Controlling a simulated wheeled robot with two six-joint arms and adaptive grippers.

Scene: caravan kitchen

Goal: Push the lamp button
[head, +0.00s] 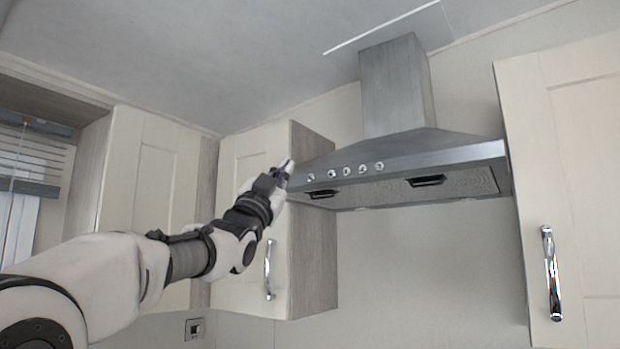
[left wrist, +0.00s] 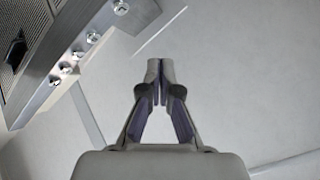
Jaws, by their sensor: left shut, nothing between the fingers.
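The range hood (head: 440,150) hangs on the wall in the head view, with a row of several round silver buttons (head: 347,171) along its front edge. Which one is the lamp button I cannot tell. My left gripper (head: 287,166) is shut and empty, raised just left of the leftmost button and apart from it as far as I can tell. In the left wrist view, the shut fingertips (left wrist: 160,68) point upward in the picture, and the hood's buttons (left wrist: 93,38) lie to their upper left. My right gripper is not in view.
A cream cabinet (head: 245,230) with a chrome handle stands behind my left arm, close to the hood's left end. Another cabinet (head: 570,180) is right of the hood. The wall below the hood (head: 430,270) is clear.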

